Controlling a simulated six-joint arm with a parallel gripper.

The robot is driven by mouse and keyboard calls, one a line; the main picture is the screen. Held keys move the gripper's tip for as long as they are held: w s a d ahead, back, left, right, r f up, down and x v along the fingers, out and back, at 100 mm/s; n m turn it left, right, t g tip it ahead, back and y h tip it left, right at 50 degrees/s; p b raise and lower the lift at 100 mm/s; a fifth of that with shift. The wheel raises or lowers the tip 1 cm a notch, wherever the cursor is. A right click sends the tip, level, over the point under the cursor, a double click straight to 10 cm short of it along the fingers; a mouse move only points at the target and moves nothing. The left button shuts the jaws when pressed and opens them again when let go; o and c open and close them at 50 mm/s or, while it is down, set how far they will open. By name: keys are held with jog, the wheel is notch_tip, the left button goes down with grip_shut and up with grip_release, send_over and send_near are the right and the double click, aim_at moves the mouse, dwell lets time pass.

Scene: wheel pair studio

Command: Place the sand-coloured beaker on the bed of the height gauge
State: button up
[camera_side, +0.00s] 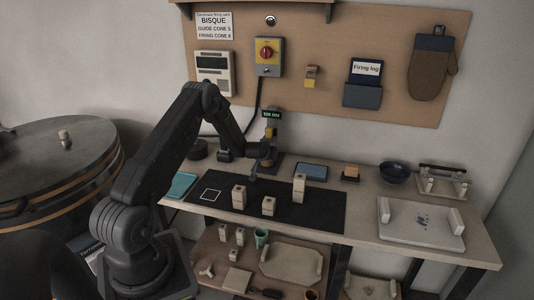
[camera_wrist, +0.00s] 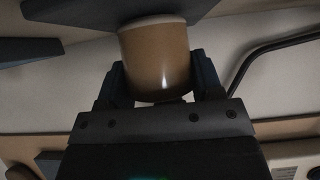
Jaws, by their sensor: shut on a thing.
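The sand-coloured beaker (camera_wrist: 155,62) sits between both fingers of my gripper (camera_wrist: 160,75) in the wrist view. My gripper is shut on it. In the side view my gripper (camera_side: 264,154) is at the height gauge (camera_side: 271,125), which stands at the back of the bench with a lit display on top. The gauge's bed is mostly hidden behind my gripper, and I cannot make out the beaker there. Whether the beaker touches the bed cannot be told.
Several pale blocks stand on the dark mat (camera_side: 325,212). A blue tablet-like thing (camera_side: 311,171), a dark bowl (camera_side: 393,172) and a pale tray (camera_side: 420,222) lie to the right. A kiln (camera_side: 60,150) is at the left. The mat's front left has a white square outline (camera_side: 211,195).

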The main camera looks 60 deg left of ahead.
jog(key=o, duration=1.1)
jog(key=shift+f, duration=0.15)
